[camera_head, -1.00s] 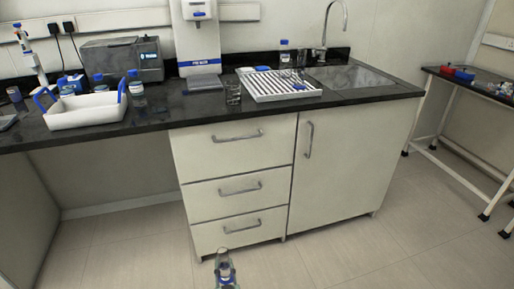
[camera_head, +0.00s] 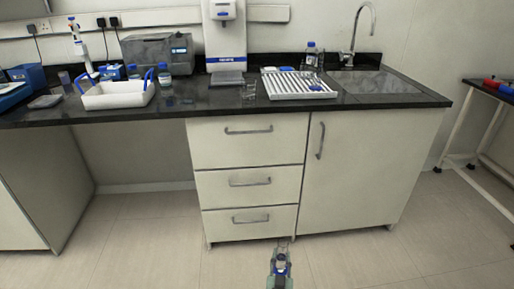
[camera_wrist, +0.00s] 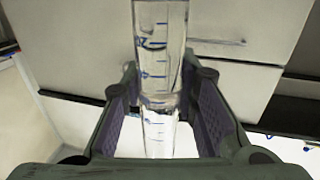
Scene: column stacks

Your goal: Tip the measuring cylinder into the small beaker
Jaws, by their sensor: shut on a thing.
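The measuring cylinder (camera_wrist: 160,60) is clear with blue graduation marks. It stands between the two finger pads of my gripper (camera_wrist: 163,100) in the wrist view, and the gripper is shut on it. In the head view my gripper (camera_head: 280,262) is low in the picture, in front of the drawers and below the counter top, apart from the counter. I cannot tell whether the cylinder holds liquid. A small clear glass beaker (camera_head: 248,90) stands on the black counter, left of the white drying tray, away from my gripper.
The black counter (camera_head: 210,105) has a white blue-handled tray (camera_head: 117,101) and blue-capped bottles on the left. The floor in front is clear.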

